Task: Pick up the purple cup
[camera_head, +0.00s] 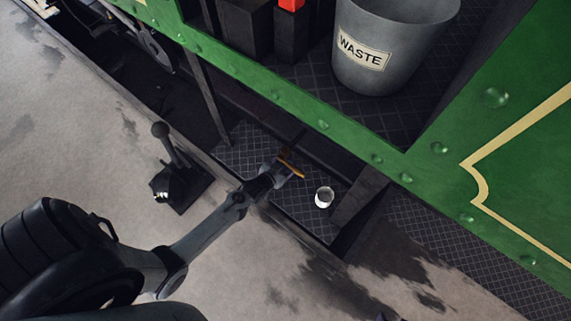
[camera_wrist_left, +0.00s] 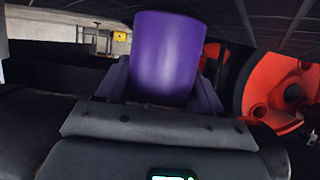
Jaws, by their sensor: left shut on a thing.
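The purple cup (camera_wrist_left: 167,58) fills the upper middle of the left wrist view, between the fingers of my left gripper (camera_wrist_left: 160,92). The gripper is shut on it. In the head view my left gripper (camera_head: 287,170) reaches in over the dark patterned step of the tram. The purple cup cannot be made out there; the gripper or the step seems to hide it. My right gripper is not in view.
A small white cup (camera_head: 324,197) stands on the dark step (camera_head: 300,208), right of my gripper. A grey waste bin (camera_head: 385,50) stands inside the green tram (camera_head: 335,125). A black lever (camera_head: 172,150) stands on the pavement. A red wheel (camera_wrist_left: 275,85) shows at right in the wrist view.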

